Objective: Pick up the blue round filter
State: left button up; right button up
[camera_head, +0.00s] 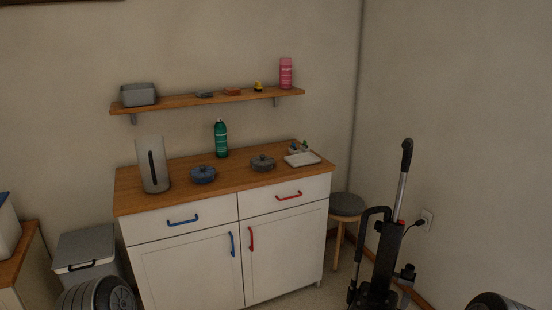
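A blue round object (203,175), which looks like the blue round filter, lies on the wooden top of a white cabinet (215,190). It has a small raised part on top. A similar grey round object (263,163) lies to its right. A tall grey cylinder with a dark vertical slot (153,167) stands to its left, and a green bottle (221,138) stands behind it. Neither of my grippers is in view, so their distance from the blue object does not show.
A wall shelf (190,101) with small items hangs above the cabinet. A white tray (302,159) lies at the counter's right end. A stool (346,205) and an upright vacuum cleaner (385,245) stand to the right, and a grey bin (85,253) stands to the left.

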aim_at(201, 174)
jog(key=i, duration=1.65)
jog(key=z, duration=0.3)
